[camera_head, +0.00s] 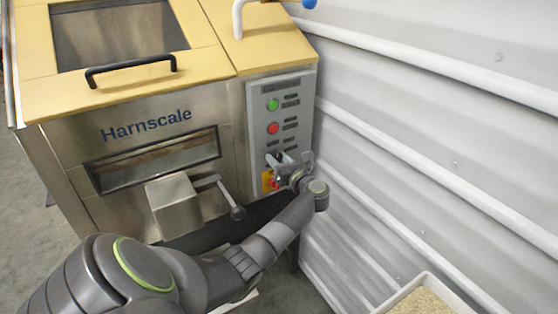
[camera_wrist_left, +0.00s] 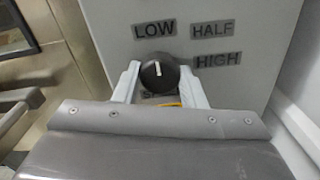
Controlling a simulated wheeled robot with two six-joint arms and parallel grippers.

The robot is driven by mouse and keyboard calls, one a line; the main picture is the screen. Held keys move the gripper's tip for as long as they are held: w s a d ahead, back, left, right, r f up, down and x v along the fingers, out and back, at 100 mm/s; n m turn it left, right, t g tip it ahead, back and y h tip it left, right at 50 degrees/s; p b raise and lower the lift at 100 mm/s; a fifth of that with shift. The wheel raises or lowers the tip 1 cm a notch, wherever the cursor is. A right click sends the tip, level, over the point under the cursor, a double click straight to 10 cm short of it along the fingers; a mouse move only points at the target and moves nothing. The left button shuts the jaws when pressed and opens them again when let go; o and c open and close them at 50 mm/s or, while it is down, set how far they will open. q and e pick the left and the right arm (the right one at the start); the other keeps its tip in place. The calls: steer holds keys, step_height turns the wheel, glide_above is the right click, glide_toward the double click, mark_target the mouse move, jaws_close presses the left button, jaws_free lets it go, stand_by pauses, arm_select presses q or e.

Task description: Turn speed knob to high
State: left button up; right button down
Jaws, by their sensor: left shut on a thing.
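The speed knob (camera_wrist_left: 159,71) is a round black dial with a short white mark, on the grey control panel (camera_head: 257,113). In the left wrist view the mark points about straight up, toward the LOW label (camera_wrist_left: 155,30). The HALF label (camera_wrist_left: 213,29) is at upper right and the HIGH label (camera_wrist_left: 218,60) is to the right of the knob. My left gripper (camera_head: 289,159) is at the lower part of the panel, its two pale fingers shut on the knob from both sides. In the head view the gripper hides the knob. My right gripper is not in view.
A green button (camera_head: 273,105) and a red button (camera_head: 273,128) sit above the gripper. A yellow plate with a red part (camera_head: 268,182) is just below left. The hopper's lever (camera_head: 237,211) sticks out at left; a corrugated wall (camera_head: 420,130) stands close on the right.

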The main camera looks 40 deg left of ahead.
arm_select(q)
steer(key=shift+c, duration=0.6)
steer(key=shift+m, duration=0.4)
steer(key=shift+r+m+p, duration=0.1)
steer(key=shift+m+p, duration=0.7)
steer(key=shift+m, duration=0.2)
steer(key=m+p, duration=0.3)
steer(key=m, duration=0.3)
steer(key=m+p, duration=0.2)
steer(key=m, duration=0.2)
steer(key=shift+m+p, duration=0.3)
steer(key=shift+m, duration=0.1)
steer(key=m+p, duration=0.1)
steer(key=m, duration=0.3)
steer(key=shift+p, duration=0.4)
steer(key=shift+f+m, duration=0.2)
steer(key=shift+m, duration=0.1)
steer(key=o, duration=1)
